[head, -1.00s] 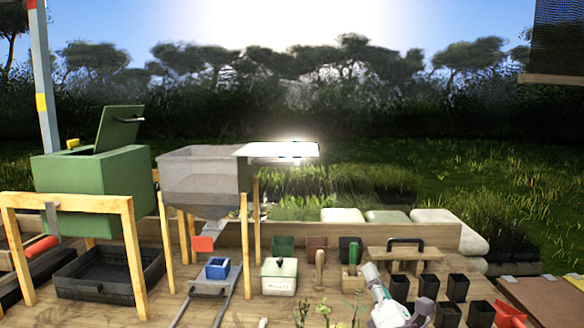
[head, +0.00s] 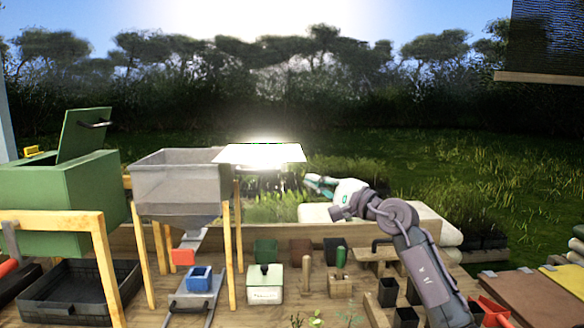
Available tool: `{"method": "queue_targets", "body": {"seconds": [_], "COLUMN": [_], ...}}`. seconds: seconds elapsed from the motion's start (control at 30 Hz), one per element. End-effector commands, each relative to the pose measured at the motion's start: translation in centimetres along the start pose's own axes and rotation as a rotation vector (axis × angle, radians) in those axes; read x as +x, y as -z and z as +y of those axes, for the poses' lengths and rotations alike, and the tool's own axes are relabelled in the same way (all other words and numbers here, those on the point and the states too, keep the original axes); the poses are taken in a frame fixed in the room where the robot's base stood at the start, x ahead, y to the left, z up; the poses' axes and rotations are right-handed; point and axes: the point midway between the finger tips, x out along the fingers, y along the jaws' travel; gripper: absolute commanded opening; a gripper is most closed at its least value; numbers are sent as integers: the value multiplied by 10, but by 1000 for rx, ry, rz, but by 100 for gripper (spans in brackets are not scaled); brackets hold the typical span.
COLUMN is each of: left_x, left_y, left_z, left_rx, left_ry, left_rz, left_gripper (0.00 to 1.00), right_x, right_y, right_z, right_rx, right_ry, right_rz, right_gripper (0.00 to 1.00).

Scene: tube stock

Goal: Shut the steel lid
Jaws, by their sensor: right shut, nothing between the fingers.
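The steel lid (head: 262,154) is a thin plate, shining brightly in the sun. It lies out nearly level from the right side of the grey hopper (head: 178,184), whose top is open. The hopper stands on wooden legs at the left of the bench. My right gripper (head: 311,183) is shut and empty, raised just right of the lid's outer edge and a little lower in the picture. It looks apart from the lid; the depth between them is hard to judge. My left gripper is not in view.
A green box (head: 57,192) with its own lid raised stands at the left on a wooden frame, above a black tray (head: 80,295). A white box (head: 265,284), small pots and a wooden stand (head: 378,255) crowd the bench. Pale sacks lie behind the back board.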

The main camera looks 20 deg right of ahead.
Motion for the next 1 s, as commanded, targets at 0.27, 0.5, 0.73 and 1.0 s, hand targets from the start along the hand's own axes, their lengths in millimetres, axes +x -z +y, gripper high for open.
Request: {"method": "queue_targets", "body": {"seconds": [0.27,0.5,0.73,1.0], "left_x": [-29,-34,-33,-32], "left_y": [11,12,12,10], "left_z": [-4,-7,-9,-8], "left_rx": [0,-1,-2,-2], "left_ry": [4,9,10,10], "left_rz": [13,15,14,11], "left_gripper": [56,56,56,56], "right_x": [41,49,49,54], "right_y": [-20,-28,-28,-33], "right_z": [-3,0,0,2], "right_rx": [3,2,2,0], "right_ry": [1,1,1,1], "right_rz": [-2,-1,0,-1], "right_gripper": [0,0,0,0]}}
